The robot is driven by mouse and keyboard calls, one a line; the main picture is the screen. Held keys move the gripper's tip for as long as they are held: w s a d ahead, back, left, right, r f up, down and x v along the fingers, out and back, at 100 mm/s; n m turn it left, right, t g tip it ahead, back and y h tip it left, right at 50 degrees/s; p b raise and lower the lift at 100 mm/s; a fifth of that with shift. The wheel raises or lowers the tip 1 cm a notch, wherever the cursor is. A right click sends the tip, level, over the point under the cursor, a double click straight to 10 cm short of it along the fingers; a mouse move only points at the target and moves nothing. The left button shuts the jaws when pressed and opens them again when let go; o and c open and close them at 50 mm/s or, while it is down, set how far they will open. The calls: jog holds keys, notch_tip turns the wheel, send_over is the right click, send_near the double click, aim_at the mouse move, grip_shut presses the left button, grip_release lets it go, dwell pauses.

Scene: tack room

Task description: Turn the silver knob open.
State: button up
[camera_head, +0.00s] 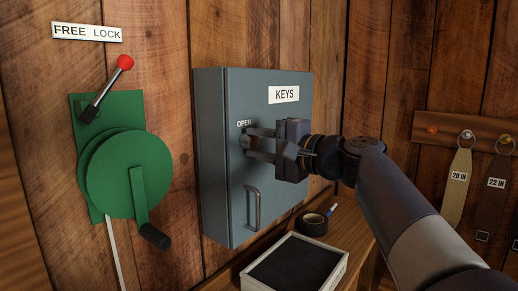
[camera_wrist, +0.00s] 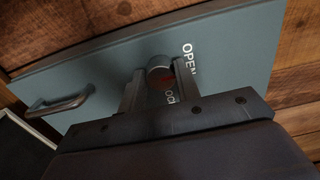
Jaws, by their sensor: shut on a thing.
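The silver knob (camera_wrist: 159,63) is a small round knob with a red mark, on the front of the grey-blue key cabinet (camera_head: 225,170). My gripper (camera_wrist: 158,84) is shut on it, one finger on each side, in the wrist view. In the head view my gripper (camera_head: 250,143) reaches the cabinet door from the right, just below the word OPEN, and mostly hides the knob. The word OPEN and part of a second word show beside the knob in the wrist view. The cabinet door is closed.
The door has a bar handle (camera_head: 253,208) below the knob. A green crank winch (camera_head: 128,172) with a red-tipped lever (camera_head: 124,63) is on the wall at left. Below the cabinet are an open-topped box (camera_head: 335,262) and a black roll (camera_head: 313,224). Straps (camera_head: 459,178) hang at right.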

dwell(0.3)
jog(key=o, duration=1)
jog(key=shift+c, duration=0.2)
jog(key=v, duration=1)
jog(key=shift+s+d, duration=0.25)
jog(key=shift+d, duration=0.05)
jog(key=x, duration=1.1)
jog(key=shift+d, duration=0.1)
